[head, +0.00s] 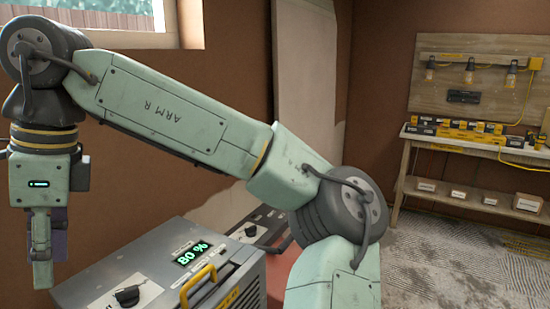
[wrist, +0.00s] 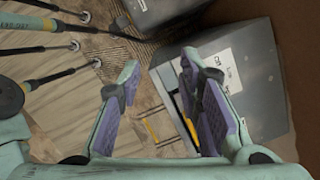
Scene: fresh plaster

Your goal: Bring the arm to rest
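My green arm (head: 170,110) reaches across the head view from the lower right to the upper left, with its elbow bent. My gripper (head: 48,262) hangs pointing down at the far left, beside the grey box with the 80 % display. In the wrist view my gripper (wrist: 158,70) shows two fingers with purple pads, set well apart. The gripper is open and empty.
The grey box (head: 235,285) with a yellow handle stands close below my arm; it also shows in the wrist view (wrist: 250,65). A workbench (head: 470,150) with chargers stands at the back right. The floor before it is clear.

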